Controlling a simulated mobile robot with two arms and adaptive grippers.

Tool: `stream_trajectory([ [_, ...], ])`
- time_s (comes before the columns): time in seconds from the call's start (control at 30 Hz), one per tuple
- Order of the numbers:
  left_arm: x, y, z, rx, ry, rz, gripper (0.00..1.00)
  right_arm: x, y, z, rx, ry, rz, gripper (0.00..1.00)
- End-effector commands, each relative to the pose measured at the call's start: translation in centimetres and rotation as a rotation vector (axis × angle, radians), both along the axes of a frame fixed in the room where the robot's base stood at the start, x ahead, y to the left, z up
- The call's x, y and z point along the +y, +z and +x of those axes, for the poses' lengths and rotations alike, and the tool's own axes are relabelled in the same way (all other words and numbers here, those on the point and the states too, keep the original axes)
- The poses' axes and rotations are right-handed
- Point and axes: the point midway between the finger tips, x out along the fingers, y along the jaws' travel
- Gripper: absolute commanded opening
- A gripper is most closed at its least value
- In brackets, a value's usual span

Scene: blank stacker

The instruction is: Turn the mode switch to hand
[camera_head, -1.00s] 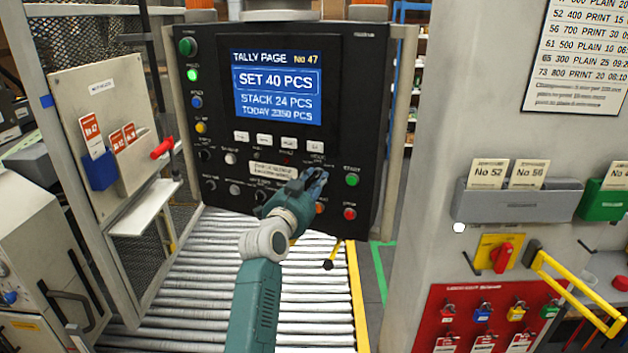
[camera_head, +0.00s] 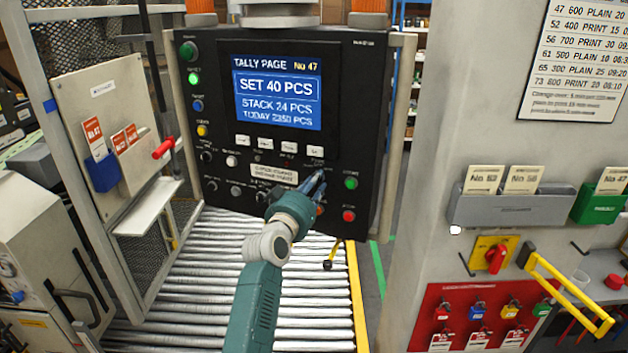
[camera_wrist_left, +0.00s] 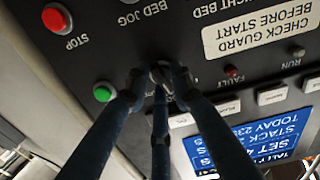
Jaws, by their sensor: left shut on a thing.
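The black control panel (camera_head: 345,80) faces me, with a blue screen (camera_head: 275,92) above rows of buttons and knobs. My left gripper (camera_head: 316,182) is at the lower right of the panel, left of the green button (camera_head: 351,183). In the left wrist view, its dark fingers (camera_wrist_left: 160,85) are shut around a small grey knob (camera_wrist_left: 159,72), taken to be the mode switch. The fingers hide most of the knob, so its pointer direction and label cannot be read.
A red stop button (camera_head: 348,215) sits below the green one. A sign reading "check guard before start" (camera_wrist_left: 257,32) is beside the fingers. Rollers (camera_head: 190,290) run below the panel. A grey post with card holders (camera_head: 515,207) stands at right.

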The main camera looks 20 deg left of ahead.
Motion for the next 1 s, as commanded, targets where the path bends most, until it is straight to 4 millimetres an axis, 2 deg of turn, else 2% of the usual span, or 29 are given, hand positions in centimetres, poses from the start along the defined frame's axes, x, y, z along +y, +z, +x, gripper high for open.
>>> stream_trajectory([
  [0.5,-0.4,0.1,0.0,0.034,-0.006,-0.432,0.0,-0.1,2.0,0.0,0.0,-0.001,-0.002,0.0],
  [1.0,-0.3,0.3,0.0,0.039,-0.007,-0.589,0.0,-0.4,2.5,0.0,0.0,0.0,-0.004,0.0],
])
